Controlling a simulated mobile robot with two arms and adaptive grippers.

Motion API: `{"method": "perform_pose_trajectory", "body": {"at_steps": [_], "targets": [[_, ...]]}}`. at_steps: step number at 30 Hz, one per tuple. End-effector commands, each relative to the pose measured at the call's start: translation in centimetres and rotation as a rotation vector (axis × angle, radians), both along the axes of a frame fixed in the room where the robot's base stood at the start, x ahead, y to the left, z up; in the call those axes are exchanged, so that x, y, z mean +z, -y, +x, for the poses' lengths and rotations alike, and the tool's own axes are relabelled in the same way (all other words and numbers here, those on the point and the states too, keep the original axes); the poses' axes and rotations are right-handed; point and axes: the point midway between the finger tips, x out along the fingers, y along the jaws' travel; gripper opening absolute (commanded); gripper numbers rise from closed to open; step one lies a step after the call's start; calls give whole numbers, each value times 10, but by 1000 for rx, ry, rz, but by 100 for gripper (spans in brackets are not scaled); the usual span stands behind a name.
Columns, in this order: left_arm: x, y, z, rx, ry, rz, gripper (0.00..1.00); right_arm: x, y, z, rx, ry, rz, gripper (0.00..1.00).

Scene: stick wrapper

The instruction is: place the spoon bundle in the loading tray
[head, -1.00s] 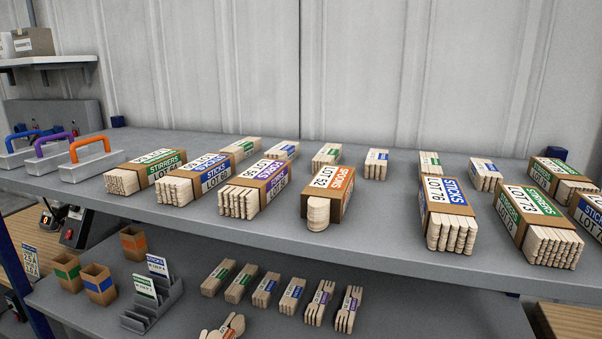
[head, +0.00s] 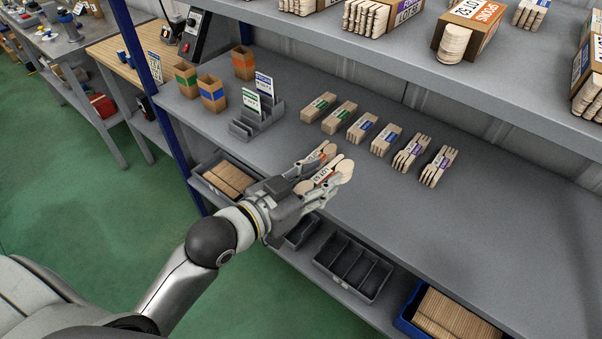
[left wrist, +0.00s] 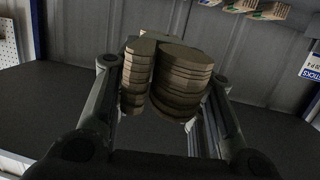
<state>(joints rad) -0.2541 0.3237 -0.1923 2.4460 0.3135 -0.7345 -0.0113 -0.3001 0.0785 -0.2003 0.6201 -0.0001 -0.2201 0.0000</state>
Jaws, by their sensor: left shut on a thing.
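The spoon bundle (head: 343,170), pale wooden spoons with an orange-and-white wrapper, is in my left gripper (head: 326,176) at the middle shelf's front part. In the left wrist view, the rounded ends of two spoon stacks (left wrist: 180,82) show between the two fingers of my left gripper (left wrist: 160,88), which is shut on the bundle. I cannot tell whether the bundle touches the shelf. I cannot tell which container is the loading tray; a dark divided tray (head: 352,267) sits on the lower shelf. My right gripper is not in view.
Several small wrapped bundles (head: 387,139) lie in a row behind my left gripper. A grey card holder (head: 256,123) and cardboard cups (head: 212,93) stand to the left. The middle shelf (head: 440,235) is clear at the right. A blue bin (head: 408,312) of sticks is below.

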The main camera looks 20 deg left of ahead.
Motion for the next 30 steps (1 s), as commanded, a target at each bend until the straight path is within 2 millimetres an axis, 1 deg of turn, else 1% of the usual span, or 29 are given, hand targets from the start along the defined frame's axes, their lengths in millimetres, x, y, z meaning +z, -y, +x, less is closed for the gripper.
{"method": "perform_pose_trajectory", "body": {"at_steps": [9,18,24,30], "targets": [[5,41,1,-273,3,9,12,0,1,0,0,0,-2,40],[10,75,1,-498,2,4,12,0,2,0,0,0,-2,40],[11,92,1,-605,0,3,12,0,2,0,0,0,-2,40],[12,101,1,-664,-1,1,12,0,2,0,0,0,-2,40]]}}
